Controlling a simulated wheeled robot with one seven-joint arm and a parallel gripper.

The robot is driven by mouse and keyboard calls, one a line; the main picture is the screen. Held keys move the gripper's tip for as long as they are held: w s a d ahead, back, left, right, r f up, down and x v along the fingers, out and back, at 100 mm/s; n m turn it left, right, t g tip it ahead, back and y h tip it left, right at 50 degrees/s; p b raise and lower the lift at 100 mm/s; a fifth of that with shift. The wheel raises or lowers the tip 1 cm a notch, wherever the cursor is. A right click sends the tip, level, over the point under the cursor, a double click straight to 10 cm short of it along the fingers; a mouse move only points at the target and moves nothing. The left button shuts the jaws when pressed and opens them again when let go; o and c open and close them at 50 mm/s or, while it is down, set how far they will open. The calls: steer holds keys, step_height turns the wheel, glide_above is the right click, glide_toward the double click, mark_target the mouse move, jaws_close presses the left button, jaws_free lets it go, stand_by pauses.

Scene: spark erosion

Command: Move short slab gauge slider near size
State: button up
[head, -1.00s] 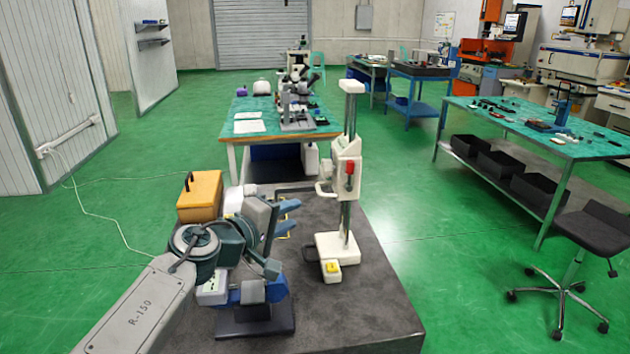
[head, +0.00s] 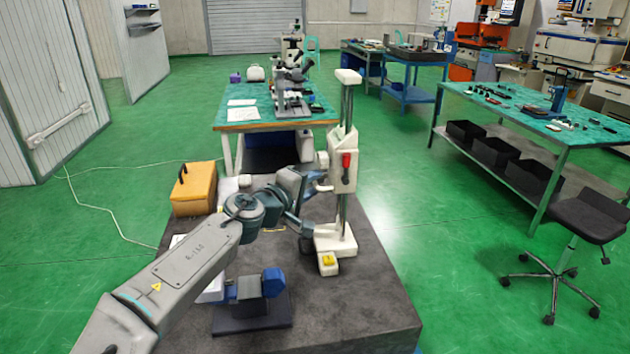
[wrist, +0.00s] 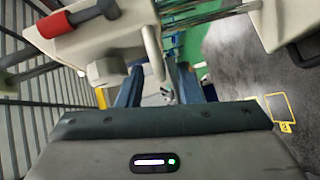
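The white height gauge stands upright on the dark table. Its slider (head: 344,165), a white block with a red knob, sits partway up the column (head: 347,105) above the white base (head: 335,240). My gripper is at the slider's left side in the head view, its fingertips partly hidden. In the wrist view its two blue fingers (wrist: 158,88) are apart. The slider (wrist: 95,40) fills the upper left there, and a white prong of it reaches down toward the space between the fingers. Contact cannot be told. I cannot identify a short slab for certain.
A small white block with a yellow top (head: 328,263) is at the gauge base's front. A blue-and-grey fixture (head: 252,300) stands nearer on the table (head: 370,310). A yellow-orange case (head: 193,190) is at the back left. The table's right front is clear.

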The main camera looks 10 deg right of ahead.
steer(key=shift+x, duration=0.95)
jaws_close()
step_height(320, 180, down, 7)
steer(key=b, duration=0.4)
steer(key=shift+f+b, duration=0.2)
steer(key=shift+b, duration=0.2)
steer(key=shift+r, duration=0.1)
jaws_free()
